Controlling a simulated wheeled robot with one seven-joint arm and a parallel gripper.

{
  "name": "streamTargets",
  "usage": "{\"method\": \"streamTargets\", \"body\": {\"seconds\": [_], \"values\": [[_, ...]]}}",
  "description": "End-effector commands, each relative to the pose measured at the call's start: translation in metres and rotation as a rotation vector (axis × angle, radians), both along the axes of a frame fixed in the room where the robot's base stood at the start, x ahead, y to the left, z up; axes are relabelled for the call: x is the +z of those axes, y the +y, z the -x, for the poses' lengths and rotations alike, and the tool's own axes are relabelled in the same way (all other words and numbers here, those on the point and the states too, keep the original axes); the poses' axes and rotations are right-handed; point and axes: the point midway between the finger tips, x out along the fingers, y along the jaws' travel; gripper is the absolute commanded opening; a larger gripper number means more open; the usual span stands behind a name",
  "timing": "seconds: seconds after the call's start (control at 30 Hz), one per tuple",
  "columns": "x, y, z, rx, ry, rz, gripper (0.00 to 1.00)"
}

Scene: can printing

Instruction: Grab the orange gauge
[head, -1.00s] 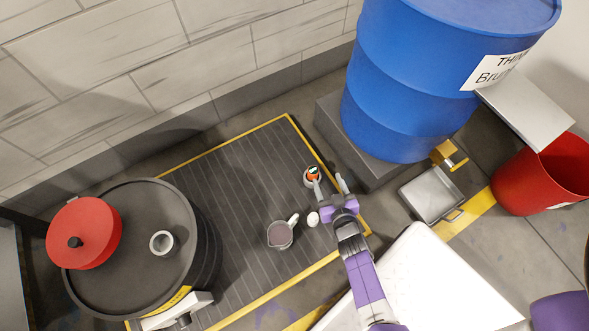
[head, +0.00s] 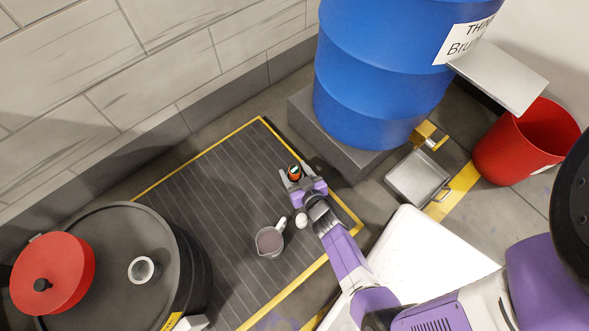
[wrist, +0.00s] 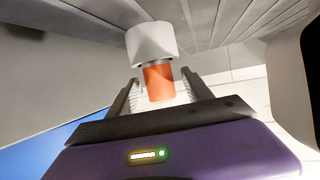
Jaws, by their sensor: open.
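The orange gauge (wrist: 158,82) shows in the wrist view as an orange cylinder below a white round part (wrist: 151,42). It lies between the two fingers of my gripper (wrist: 160,90), which are apart on either side of it. I cannot tell whether either finger touches it. In the head view the gauge (head: 294,172) is a small orange and dark piece on the ribbed mat, between the fingertips of my gripper (head: 295,177). Its lower part is partly hidden by my gripper.
A grey jug (head: 270,241) and a small white item (head: 301,220) stand on the ribbed mat (head: 215,200) close to my arm. A blue drum (head: 375,80) on a grey block rises behind right.

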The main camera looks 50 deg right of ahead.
Motion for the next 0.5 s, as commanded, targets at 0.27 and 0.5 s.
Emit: {"method": "streamTargets", "body": {"seconds": [0.27,0.5], "values": [[0.0006,0.0005,0.0002,0.000,0.000,0.000,0.33],[0.0006,0.0006,0.0004,0.000,0.000,0.000,0.00]]}}
